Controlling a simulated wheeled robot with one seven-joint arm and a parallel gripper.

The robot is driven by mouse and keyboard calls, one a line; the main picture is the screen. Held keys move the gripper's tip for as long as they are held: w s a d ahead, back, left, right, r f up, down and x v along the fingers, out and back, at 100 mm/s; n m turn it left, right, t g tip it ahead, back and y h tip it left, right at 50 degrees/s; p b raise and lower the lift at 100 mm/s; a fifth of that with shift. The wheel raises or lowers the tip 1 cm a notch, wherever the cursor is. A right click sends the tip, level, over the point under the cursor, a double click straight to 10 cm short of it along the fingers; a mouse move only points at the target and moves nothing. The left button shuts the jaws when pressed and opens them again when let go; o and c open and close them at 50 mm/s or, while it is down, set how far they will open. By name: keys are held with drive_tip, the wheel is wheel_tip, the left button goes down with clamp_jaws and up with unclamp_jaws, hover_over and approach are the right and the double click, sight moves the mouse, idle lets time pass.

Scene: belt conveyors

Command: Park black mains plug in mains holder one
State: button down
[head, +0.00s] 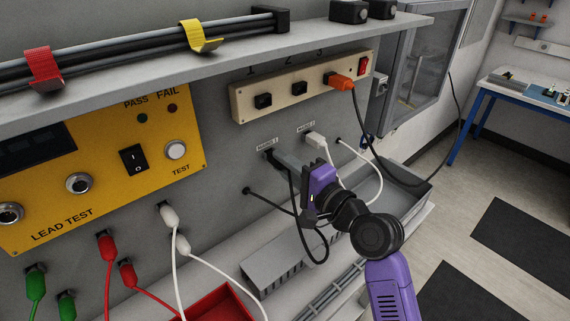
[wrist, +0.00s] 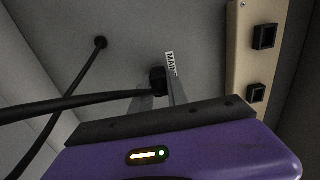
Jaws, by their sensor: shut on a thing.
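The black mains plug (head: 268,153) is between the fingertips of my gripper (head: 279,157), right at the grey panel just below the first mains label (head: 266,144). In the wrist view the plug (wrist: 157,79) shows at the tips of the two grey fingers, beside the label (wrist: 171,64). My gripper is shut on it. Its black cable hangs in a loop under my gripper. Mains holder one itself is hidden behind the plug and fingers, and I cannot tell how deep the plug sits.
A white plug (head: 316,139) sits under the second label, just right. Above is a beige socket strip (head: 280,92) with an orange plug (head: 341,81). A yellow tester (head: 105,170) is at left. A grey tray (head: 408,200) and a red tray (head: 222,304) lie below.

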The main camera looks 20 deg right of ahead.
drive_tip(key=shift+w, duration=0.2)
drive_tip(key=c, duration=1.2)
unclamp_jaws()
